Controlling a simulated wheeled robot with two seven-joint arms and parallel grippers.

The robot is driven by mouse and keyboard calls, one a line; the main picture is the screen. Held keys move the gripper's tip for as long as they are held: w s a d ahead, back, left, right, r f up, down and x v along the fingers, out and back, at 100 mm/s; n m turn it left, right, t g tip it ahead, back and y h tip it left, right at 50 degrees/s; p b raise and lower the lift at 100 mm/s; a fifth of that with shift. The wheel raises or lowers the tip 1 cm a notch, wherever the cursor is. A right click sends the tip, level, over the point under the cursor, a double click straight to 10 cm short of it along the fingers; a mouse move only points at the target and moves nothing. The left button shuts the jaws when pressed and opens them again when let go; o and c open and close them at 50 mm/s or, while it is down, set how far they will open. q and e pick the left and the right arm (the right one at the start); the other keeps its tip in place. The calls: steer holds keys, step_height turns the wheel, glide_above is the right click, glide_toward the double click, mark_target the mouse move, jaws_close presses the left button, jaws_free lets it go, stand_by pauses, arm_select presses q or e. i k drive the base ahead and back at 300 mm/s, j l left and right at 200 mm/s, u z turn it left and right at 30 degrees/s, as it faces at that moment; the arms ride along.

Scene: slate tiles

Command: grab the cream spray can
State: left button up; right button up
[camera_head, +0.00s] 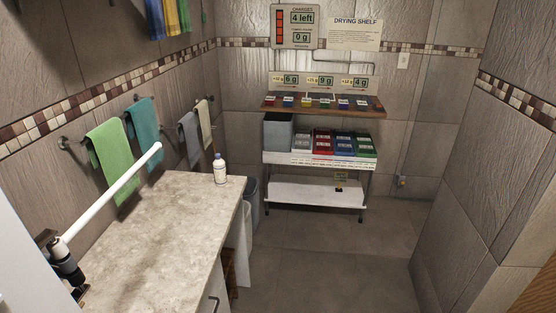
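A cream spray can (220,170) with a darker, purplish top stands upright on the far right corner of the stone-topped counter (160,220). It appears to have a label, too small to read. Nothing touches it, and its visible side is unobstructed. I see no clear gripper of mine in the head view, neither left nor right.
A white rod (115,190) with a black fitting (64,262) slants over the counter's left side. Towels, one green (110,162), hang on the left wall. A grey bin (251,197) stands beside the counter. A stocked shelf (318,160) stands behind; the floor (335,255) is clear.

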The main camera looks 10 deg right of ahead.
mark_target(219, 165)
steer(key=i+l+z, duration=0.2)
steer(key=i, duration=0.35)
steer(key=i+l+z, duration=0.2)
steer(key=i, duration=0.35)
steer(key=i+l+z, duration=0.15)
steer(key=i, duration=0.45)
